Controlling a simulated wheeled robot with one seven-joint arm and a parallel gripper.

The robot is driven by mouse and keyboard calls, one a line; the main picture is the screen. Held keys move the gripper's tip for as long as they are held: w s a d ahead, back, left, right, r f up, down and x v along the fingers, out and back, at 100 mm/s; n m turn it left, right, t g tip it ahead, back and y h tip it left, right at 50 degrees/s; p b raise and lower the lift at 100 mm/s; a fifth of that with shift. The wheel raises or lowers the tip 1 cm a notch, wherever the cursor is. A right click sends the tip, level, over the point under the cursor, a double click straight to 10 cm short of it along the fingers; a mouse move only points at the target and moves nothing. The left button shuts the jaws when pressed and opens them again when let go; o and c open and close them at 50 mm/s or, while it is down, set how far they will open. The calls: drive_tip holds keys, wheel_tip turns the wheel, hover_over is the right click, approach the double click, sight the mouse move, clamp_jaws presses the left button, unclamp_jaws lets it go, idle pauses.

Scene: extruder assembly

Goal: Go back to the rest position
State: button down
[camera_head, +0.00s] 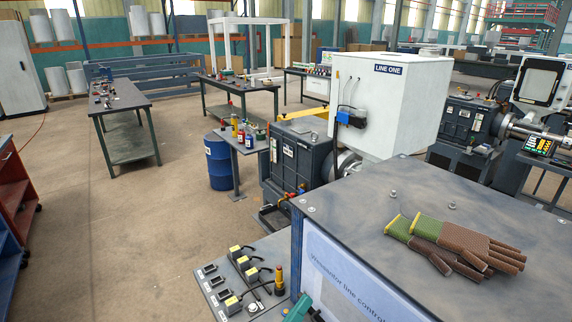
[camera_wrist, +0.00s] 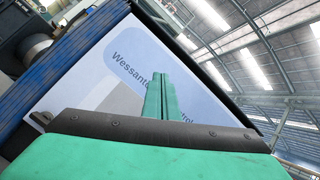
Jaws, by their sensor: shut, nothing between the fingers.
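My gripper (camera_wrist: 161,92) shows in the wrist view as two green fingers pressed together, with nothing between them. It is in front of a white and blue sign (camera_wrist: 130,62) whose lettering is partly hidden by the fingers. In the head view a small green part of my gripper (camera_head: 301,308) shows at the bottom edge, beside the same sign (camera_head: 345,272) on the front of a dark-topped cabinet (camera_head: 350,205). I cannot tell the exact gap between fingers and sign.
Brown and green gloves (camera_head: 455,242) lie on the cabinet top. A panel with yellow switches (camera_head: 238,280) sits left of the cabinet. A white LINE ONE machine (camera_head: 390,100) stands behind. A blue barrel (camera_head: 219,160) and workbench (camera_head: 125,100) are farther left; the floor (camera_head: 110,230) between is clear.

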drive_tip(key=s+a+f+m+y, duration=0.1)
drive_tip(key=s+f+m+y, duration=0.3)
drive_tip(key=s+m, duration=0.7)
drive_tip(key=s+a+f+m+g+y, duration=0.1)
drive_tip(key=s+f+m+y, duration=0.4)
drive_tip(key=s+m, duration=0.7)
drive_tip(key=s+a+f+m+y, duration=0.1)
drive_tip(key=s+f+m+y, duration=0.3)
drive_tip(key=s+m+y, duration=0.4)
drive_tip(key=s+m, duration=0.3)
drive_tip(key=s, duration=0.1)
drive_tip(key=shift+s+a+f+m+g+y, duration=0.15)
drive_tip(key=shift+s+a+m+g+y, duration=0.15)
drive_tip(key=shift+g, duration=0.1)
